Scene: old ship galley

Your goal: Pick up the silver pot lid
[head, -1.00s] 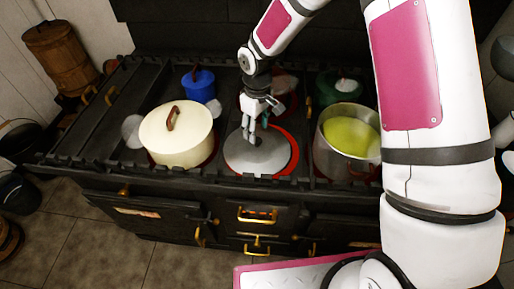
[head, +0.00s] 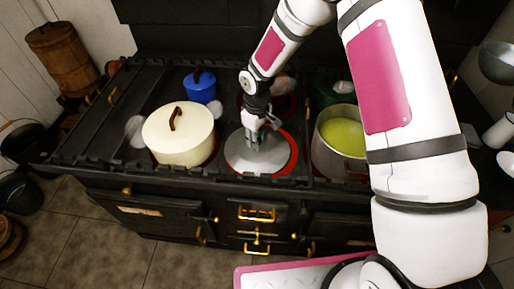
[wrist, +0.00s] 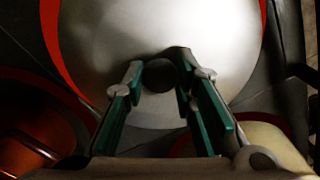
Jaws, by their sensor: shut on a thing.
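The silver pot lid (head: 272,161) is a flat grey disc with a dark knob (wrist: 159,75). It lies over a red-ringed burner at the front middle of the stove, and red shows at its right edge. In the wrist view, the lid (wrist: 205,30) fills the upper middle. My gripper (head: 258,146) comes down on the lid's middle from above. In the wrist view, my gripper's two green-padded fingers (wrist: 158,72) stand on either side of the knob and are shut on it. I cannot tell any gap under the lid.
A cream lidded pot (head: 178,140) stands close to the left of the lid. A steel pot of yellow-green liquid (head: 343,137) stands close to the right. A small blue pot (head: 200,88) stands behind. A low raised rail (head: 150,172) runs along the stove's front edge.

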